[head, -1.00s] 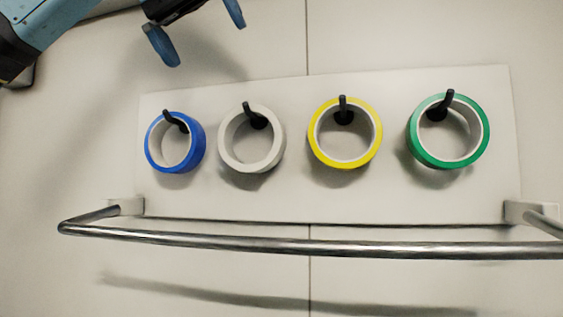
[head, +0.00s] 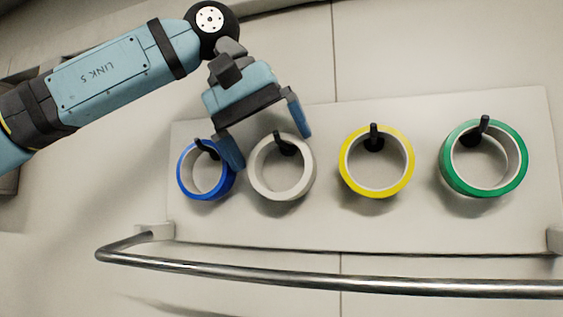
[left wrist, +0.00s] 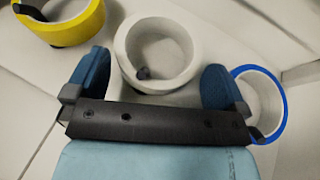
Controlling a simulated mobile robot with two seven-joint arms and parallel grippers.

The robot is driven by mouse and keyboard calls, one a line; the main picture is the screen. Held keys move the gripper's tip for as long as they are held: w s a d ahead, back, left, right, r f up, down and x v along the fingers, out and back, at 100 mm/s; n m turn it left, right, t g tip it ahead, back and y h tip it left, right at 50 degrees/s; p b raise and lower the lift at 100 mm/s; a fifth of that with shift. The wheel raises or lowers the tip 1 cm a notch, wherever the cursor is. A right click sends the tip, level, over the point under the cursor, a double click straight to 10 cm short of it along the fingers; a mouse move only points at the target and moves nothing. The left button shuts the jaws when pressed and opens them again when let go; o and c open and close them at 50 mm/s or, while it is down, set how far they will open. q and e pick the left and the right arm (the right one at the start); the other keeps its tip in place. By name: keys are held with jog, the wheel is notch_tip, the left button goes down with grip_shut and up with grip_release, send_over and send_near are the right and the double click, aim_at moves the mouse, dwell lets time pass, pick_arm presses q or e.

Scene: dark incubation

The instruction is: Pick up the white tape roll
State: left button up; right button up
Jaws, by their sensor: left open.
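The white tape roll (head: 257,180) hangs on a black peg on a pale board, second from the left in the head view. My left gripper (head: 268,142) is open and sits at its upper edge, one finger on either side of the roll in the picture. In the left wrist view the white roll (left wrist: 188,62) lies ahead, between the two blue fingers of the gripper (left wrist: 155,78). The fingers are not closed on it. I cannot tell whether they touch it. My right gripper is not in view.
A blue roll (head: 183,176) hangs close beside the left finger. A yellow roll (head: 408,165) and a green roll (head: 519,165) hang to the right on pegs. A metal rail (head: 330,284) runs below the board (head: 300,232).

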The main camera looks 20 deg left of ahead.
pick_arm(q)
jog(key=shift+w+d+f, duration=0.3)
jog(key=shift+w+f, duration=0.05)
jog(key=shift+f, duration=0.2)
jog(key=c, duration=0.5)
jog(key=shift+r, duration=0.15)
notch_tip(320, 180, up, 3)
jog(key=shift+s+r+b, duration=0.1)
jog(key=shift+r+b, duration=0.1)
jog(key=shift+b, duration=0.15)
jog(key=shift+s+a+b, duration=0.2)
jog(key=shift+s+b, duration=0.8)
jog(key=shift+s, duration=3.5)
jog(key=shift+s+a+b, duration=0.15)
jog(key=shift+s+b, duration=0.8)
jog(key=shift+s, duration=3.55)
